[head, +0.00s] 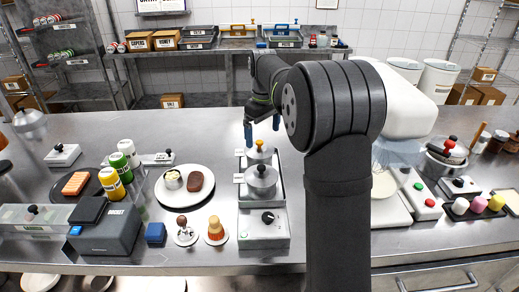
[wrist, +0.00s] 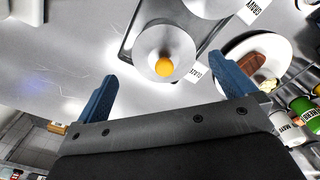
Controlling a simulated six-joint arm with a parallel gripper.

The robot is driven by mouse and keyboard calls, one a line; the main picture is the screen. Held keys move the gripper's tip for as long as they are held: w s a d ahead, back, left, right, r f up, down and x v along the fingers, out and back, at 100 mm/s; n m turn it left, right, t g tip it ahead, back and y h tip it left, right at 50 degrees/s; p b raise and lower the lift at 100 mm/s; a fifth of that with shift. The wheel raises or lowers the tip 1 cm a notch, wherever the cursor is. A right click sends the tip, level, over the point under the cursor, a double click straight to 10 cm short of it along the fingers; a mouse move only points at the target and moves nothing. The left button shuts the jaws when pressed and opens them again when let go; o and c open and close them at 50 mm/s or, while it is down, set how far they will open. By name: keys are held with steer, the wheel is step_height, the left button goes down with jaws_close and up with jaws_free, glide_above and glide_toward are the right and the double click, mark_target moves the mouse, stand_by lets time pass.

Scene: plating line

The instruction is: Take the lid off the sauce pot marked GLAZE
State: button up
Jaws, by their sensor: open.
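Two steel lidded pots stand in a tray unit in the head view. The far pot (head: 259,157) has an orange knob (head: 259,144) on its lid; the near pot (head: 261,182) has a black knob. In the wrist view the orange knob (wrist: 164,68) is on its closed lid (wrist: 150,45), and its pot's tag (wrist: 192,73) is partly cut off by the lid and hard to read. The other pot's tag (wrist: 254,10) reads GRAVY. My gripper (head: 262,131) is open and empty above the far pot, with blue fingers apart; in the wrist view (wrist: 165,92) the knob lies just beyond the fingertip gap.
A white plate (head: 184,202) with a brown patty and a small cup lies left of the tray. Labelled jars (head: 112,183) stand further left. A control box with a black knob (head: 264,229) is at the tray's front. A red-and-green button box (head: 421,201) is right of my arm.

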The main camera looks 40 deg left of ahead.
mark_target(261, 142)
steer(key=f, duration=0.5)
steer(key=shift+s+a, duration=0.1)
steer(key=shift+a, duration=0.2)
steer(key=shift+r, duration=0.1)
steer(key=c, duration=0.7)
steer(key=shift+c, duration=0.2)
